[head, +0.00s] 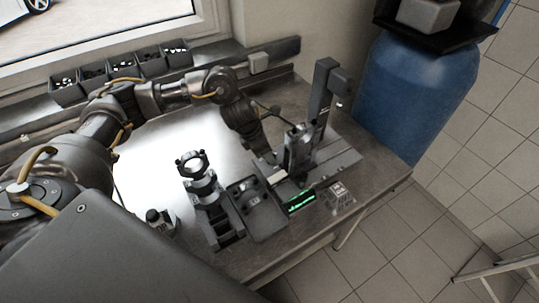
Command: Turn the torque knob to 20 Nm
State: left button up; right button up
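The press-like torque station has a tall dark post (323,95) and stands at the right end of the metal bench. A small screen with green figures (301,201) is on its front side; the figures are too small to read. I cannot make out the torque knob clearly; it may be hidden behind my gripper or among the dark parts. My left arm comes in from the left and bends down, with my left gripper (272,160) low beside the station. Its fingers blend with the dark parts, so their opening and any contact are unclear. My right gripper is out of view.
Dark stacked engine parts (203,190) stand mid-bench, beside a dark tray (257,208). A small black-topped item (158,220) is left of them. A patterned plate (338,194) lies near the front edge. Parts bins (122,69) line the window. A blue barrel (415,90) stands behind right.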

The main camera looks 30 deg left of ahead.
pick_arm(q)
jog(key=b+v, duration=0.1)
jog(key=v, duration=0.7)
